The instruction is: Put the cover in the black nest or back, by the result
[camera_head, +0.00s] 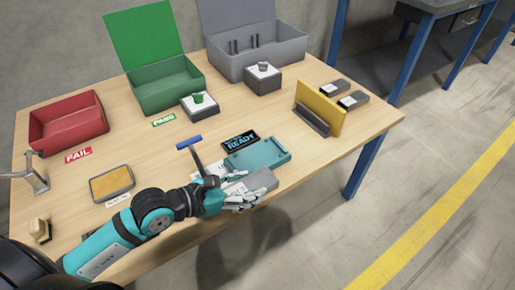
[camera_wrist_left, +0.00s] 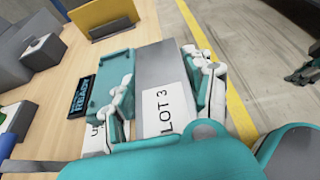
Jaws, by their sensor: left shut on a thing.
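My left gripper (camera_head: 250,196) is shut on a grey block with a white label, near the table's front edge. In the left wrist view the grey block (camera_wrist_left: 166,75) lies between the white-jointed fingers, and its label reads LOT 3. A teal fixture (camera_head: 257,153) lies just beyond the gripper, with a black READY display (camera_head: 240,144) behind it. I cannot tell from these views which part is the cover, and no black nest shows clearly. A dark finger-like shape (camera_wrist_left: 303,70) at the right of the wrist view may be my right gripper; its jaws are unclear.
A red FAIL box (camera_head: 68,128), a green PASS box (camera_head: 165,85) and a grey lidded box (camera_head: 258,60) stand at the back. A yellow panel (camera_head: 320,107) stands at the right with two dark pieces behind it. A blue-handled tool (camera_head: 189,142) is near my gripper.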

